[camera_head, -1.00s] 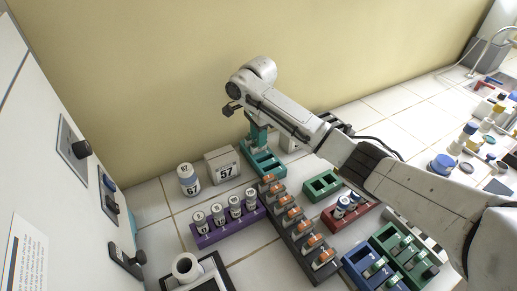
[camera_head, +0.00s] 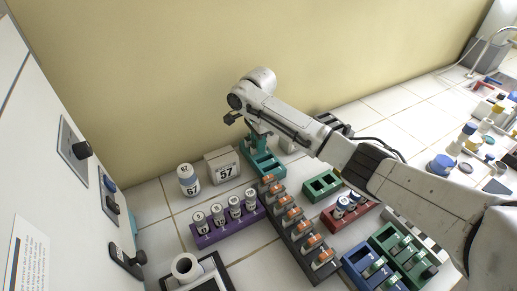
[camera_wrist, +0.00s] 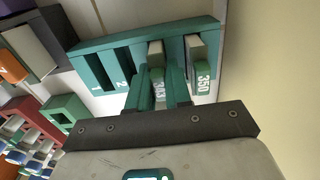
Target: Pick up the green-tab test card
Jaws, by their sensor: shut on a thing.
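My gripper (camera_wrist: 158,98) is over the teal rack (camera_wrist: 100,46) in the wrist view. Its teal fingers are shut on a green-tab test card (camera_wrist: 157,87) with pale numbering on its tab. The card's pale body is at the rack, and its lower part is hidden. In the head view my gripper (camera_head: 258,146) reaches down at the teal rack (camera_head: 268,166) near the back wall; the held card is too small to make out there.
A black rack (camera_head: 298,240) of orange-tab cards adjoins the teal rack. A purple rack (camera_head: 222,231) of vials, a white box (camera_head: 222,165) marked 57 and a bottle (camera_head: 188,180) stand left. Green (camera_head: 321,185), red (camera_head: 350,214) and blue (camera_head: 371,273) racks lie right.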

